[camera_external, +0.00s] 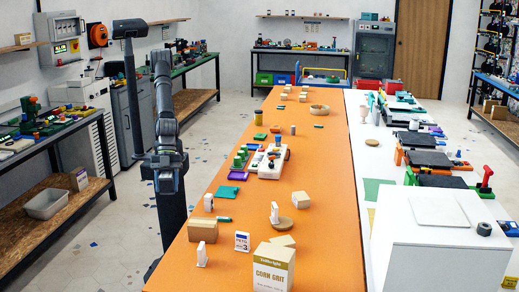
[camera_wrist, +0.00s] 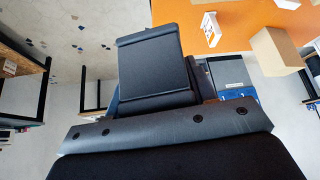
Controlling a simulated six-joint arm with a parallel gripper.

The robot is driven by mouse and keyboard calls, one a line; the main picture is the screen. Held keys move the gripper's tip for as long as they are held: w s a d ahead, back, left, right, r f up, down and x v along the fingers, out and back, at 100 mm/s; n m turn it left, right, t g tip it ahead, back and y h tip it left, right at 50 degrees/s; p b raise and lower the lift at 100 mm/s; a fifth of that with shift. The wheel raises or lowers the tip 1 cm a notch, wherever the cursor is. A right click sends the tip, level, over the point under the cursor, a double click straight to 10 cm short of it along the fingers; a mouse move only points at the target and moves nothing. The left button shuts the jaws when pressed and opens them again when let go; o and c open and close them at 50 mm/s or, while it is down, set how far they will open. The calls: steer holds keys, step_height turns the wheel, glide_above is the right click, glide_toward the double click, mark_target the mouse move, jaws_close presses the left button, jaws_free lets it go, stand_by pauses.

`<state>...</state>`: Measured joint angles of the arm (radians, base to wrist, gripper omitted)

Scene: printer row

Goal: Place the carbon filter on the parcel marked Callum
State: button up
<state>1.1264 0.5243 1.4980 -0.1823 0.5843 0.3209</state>
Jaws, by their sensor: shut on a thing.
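My gripper (camera_external: 167,183) hangs beside the left edge of the orange table, off the tabletop, in the outside view. In the wrist view, a dark block with a ridged rim (camera_wrist: 153,70) sits in front of the gripper body and hides the fingertips. It appears to be the carbon filter, held shut in my gripper. A brown parcel (camera_external: 203,230) lies near the table's left front edge, and a similar box shows in the wrist view (camera_wrist: 277,52). A smaller parcel (camera_external: 300,199) lies further right. I cannot read the name Callum on any parcel.
A Cork Grit box (camera_external: 273,268) stands at the front of the orange table (camera_external: 325,230) with a small carton on top. White stands (camera_external: 201,254), a numbered card (camera_external: 242,241) and a round disc (camera_external: 281,223) are nearby. Printers fill the white table at right.

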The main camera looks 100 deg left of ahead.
steer(key=shift+w+d+r+n+t, duration=0.15)
steer(key=shift+w+d+n+t, duration=0.25)
steer(key=shift+w+d+n, duration=0.25)
steer(key=shift+w, duration=0.2)
glide_above(203, 227)
steer(key=a, duration=0.2)
steer(key=shift+n, duration=0.25)
steer(key=f, duration=0.4)
steer(key=s+f, duration=0.1)
steer(key=f, duration=0.2)
steer(key=shift+a, duration=0.2)
steer(key=shift+f, duration=2)
steer(key=o, duration=1.1)
steer(key=shift+f, duration=0.15)
